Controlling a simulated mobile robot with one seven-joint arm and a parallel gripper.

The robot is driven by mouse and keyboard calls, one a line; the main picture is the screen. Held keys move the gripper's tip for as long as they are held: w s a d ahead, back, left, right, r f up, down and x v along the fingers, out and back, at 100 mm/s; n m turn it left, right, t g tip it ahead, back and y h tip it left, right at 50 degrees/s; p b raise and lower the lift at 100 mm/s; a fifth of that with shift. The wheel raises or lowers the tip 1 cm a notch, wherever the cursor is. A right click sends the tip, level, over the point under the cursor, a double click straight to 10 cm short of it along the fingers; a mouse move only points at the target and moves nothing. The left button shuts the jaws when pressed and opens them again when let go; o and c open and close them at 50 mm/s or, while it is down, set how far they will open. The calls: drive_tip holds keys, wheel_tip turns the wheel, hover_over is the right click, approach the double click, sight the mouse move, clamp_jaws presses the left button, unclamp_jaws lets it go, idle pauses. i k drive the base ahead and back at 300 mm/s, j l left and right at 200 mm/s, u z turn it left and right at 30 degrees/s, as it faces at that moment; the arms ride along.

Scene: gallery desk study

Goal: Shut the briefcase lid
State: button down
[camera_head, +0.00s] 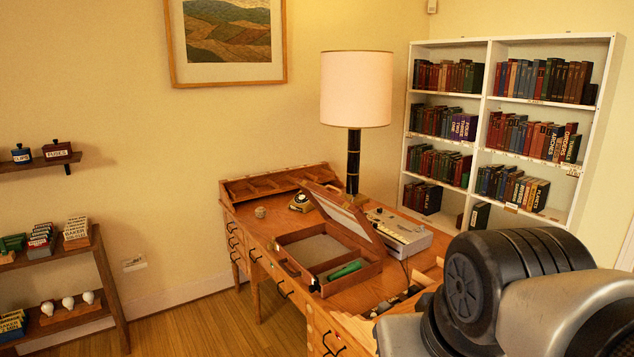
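The brown briefcase (352,281) lies on the wooden desk with its lid (345,212) raised. The lid stands steeply tilted along the base's right side, with its pale lining partly showing. The base has a grey lining, and a green object (345,271) lies inside near the front. My arm fills the lower right of the head view. My gripper is not in view, so its state and its distance from the lid do not show.
The desk (258,232) also bears a lamp (356,90), a pale boxy device (398,232) right of the lid, a round black item (300,202) and a small pot (260,212). A bookcase (487,130) stands behind right. Floor (215,325) is clear left of the desk.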

sight(347, 217)
drive_tip(key=j+z, duration=1.05)
drive_tip(key=i+j+z, duration=0.1)
drive_tip(key=j+z, duration=0.6)
drive_tip(key=j, duration=0.25)
drive_tip(key=j+z, duration=0.4)
drive_tip(key=j, duration=0.75)
drive_tip(key=j+z, duration=0.35)
drive_tip(key=j, duration=0.2)
drive_tip(key=k+j+z, duration=0.15)
drive_tip(key=j+z, duration=0.2)
drive_tip(key=j, duration=0.15)
drive_tip(key=i+j+u, duration=0.1)
drive_tip(key=u, duration=0.4)
drive_tip(key=i+j+u, duration=0.15)
drive_tip(key=u, duration=0.3)
drive_tip(key=i+j+u, duration=0.15)
drive_tip(key=u, duration=0.35)
